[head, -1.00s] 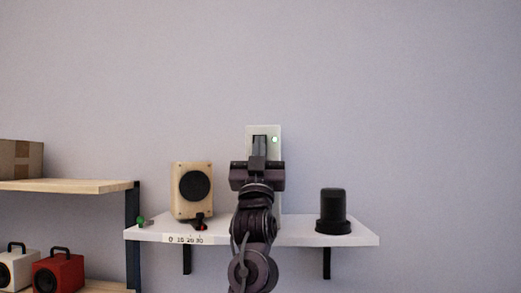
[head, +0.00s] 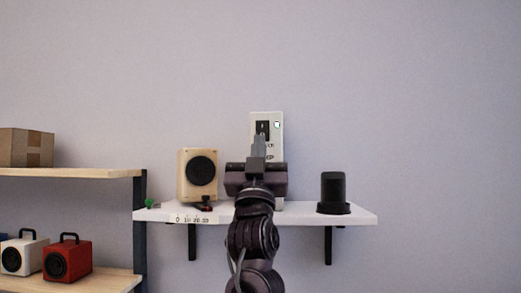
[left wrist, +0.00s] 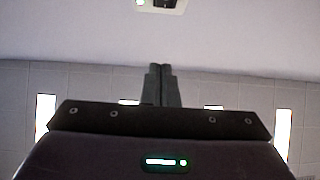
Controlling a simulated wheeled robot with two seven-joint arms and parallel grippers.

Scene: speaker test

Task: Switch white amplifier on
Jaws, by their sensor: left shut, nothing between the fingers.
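The white amplifier (head: 282,143) stands upright on the white wall shelf in the head view, partly hidden behind my left gripper and arm. Its front has a dark switch (head: 263,129) and a lit green light (head: 277,125) to the right of it. In the left wrist view the amplifier's edge (left wrist: 178,6) shows at the top, with the green light and part of the dark switch. My left gripper (head: 258,138) is shut and empty, with its fingertips in front of the amplifier just below the switch in the head view. I cannot tell whether they touch. My right gripper is out of view.
A cream speaker (head: 198,175) stands left on the white shelf (head: 300,214), and a black cylinder (head: 333,192) stands right. A number strip lies along the shelf's front edge. A wooden rack (head: 95,173) at left holds a cardboard box (head: 25,147), a red speaker (head: 68,258) and a white speaker (head: 22,253).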

